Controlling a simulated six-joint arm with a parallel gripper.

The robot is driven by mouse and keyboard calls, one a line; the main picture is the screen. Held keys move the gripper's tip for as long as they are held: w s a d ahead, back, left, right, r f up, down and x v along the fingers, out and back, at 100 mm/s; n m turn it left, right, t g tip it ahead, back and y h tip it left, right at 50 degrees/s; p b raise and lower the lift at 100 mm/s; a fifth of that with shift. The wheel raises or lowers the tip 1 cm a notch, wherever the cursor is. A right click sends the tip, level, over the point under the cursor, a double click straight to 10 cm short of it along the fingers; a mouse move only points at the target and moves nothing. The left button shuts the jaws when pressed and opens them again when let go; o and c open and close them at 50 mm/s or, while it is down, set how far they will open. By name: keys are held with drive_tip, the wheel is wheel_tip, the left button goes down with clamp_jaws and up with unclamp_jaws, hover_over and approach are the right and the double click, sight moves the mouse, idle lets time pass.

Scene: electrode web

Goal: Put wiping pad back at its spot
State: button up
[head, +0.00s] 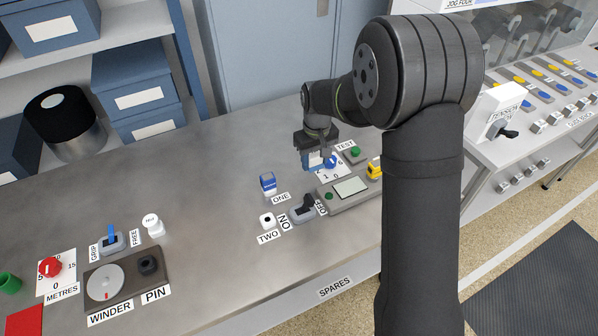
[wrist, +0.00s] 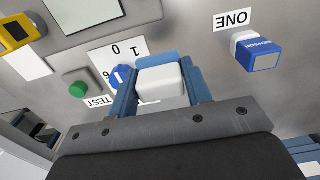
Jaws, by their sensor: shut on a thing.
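My gripper (wrist: 163,72) is shut on a small white block with a blue layer, which looks like the wiping pad (wrist: 162,84). The pad sits between the two blue fingers in the wrist view. In the head view my gripper (head: 316,160) is over the back right of the bench, by the blue knob and its number card. The pad cannot be made out clearly there. How far it is above the bench is hard to tell. No marked spot for the pad can be identified.
A blue and white block (head: 267,183) stands by the ONE label. A white piece (head: 267,220) stands by TWO. A black-handled switch (head: 305,207), a grey display box (head: 348,188) and a green button (head: 355,152) are close by. The bench (head: 200,180) is clear left of ONE.

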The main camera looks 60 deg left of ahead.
sight(299, 179)
drive_tip(key=s+a+f, duration=0.2)
drive_tip(key=s+a, duration=0.1)
drive_tip(key=shift+s+a+f, duration=0.1)
drive_tip(key=shift+s+f, duration=0.1)
drive_tip(key=shift+f, duration=2.2)
drive_tip(key=shift+f, duration=0.1)
drive_tip(key=o, duration=1)
drive_tip(key=shift+c, duration=0.2)
wheel_tip(299, 179, up, 12)
